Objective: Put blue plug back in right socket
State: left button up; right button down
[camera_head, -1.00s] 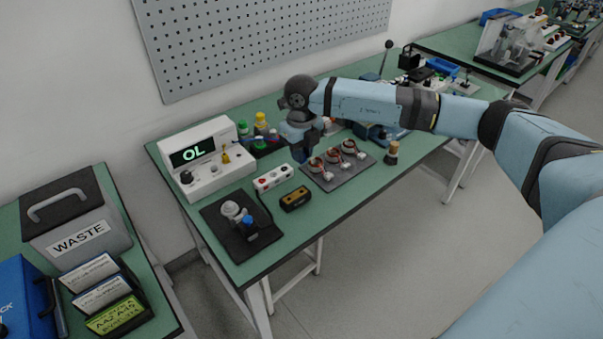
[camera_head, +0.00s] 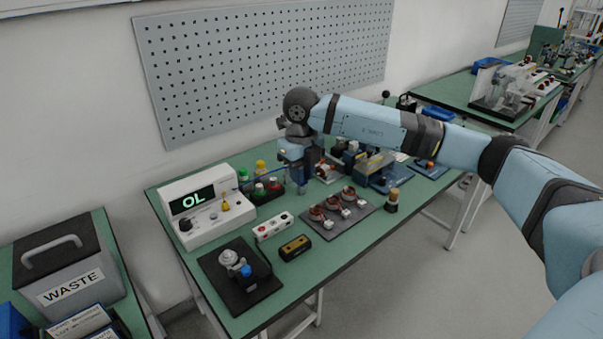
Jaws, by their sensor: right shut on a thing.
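My right gripper (camera_head: 299,187) points down above the bench, behind the stator tray and right of the coloured-capped bottles. It is shut; a thin blue lead runs towards it from the white meter, so the held thing appears to be the blue plug, itself hidden by the fingers. The white meter (camera_head: 228,225) stands at the bench's left back, its display reading "OL". Knobs and a yellow piece (camera_head: 225,206) show on its front; its sockets are too small to tell apart. My left gripper is not in view.
A dark tray (camera_head: 325,232) holds copper-wound stators. In front of the meter are a white strip (camera_head: 272,226), a yellow-black block (camera_head: 295,247) and a black fixture (camera_head: 225,288). Bottles (camera_head: 260,168) stand beside the meter; fixtures (camera_head: 380,170) crowd the right back.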

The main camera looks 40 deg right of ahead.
pick_arm(q)
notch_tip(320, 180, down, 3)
jog(key=b, duration=0.3)
pick_arm(e)
jog(key=w+a, duration=0.4)
jog(key=w, duration=0.7)
jog(key=w+a, duration=0.4)
jog(key=w, duration=0.7)
jog(key=shift+w, duration=0.2)
jog(key=shift+a, duration=0.1)
notch_tip(320, 180, down, 14)
jog(key=b, duration=0.5)
jog(key=shift+f+b, duration=0.55)
jog(key=shift+f, duration=0.35)
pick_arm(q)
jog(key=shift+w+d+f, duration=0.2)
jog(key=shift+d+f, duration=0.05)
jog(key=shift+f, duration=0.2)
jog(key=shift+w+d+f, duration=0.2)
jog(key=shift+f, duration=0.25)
pick_arm(e)
jog(key=shift+f, duration=0.1)
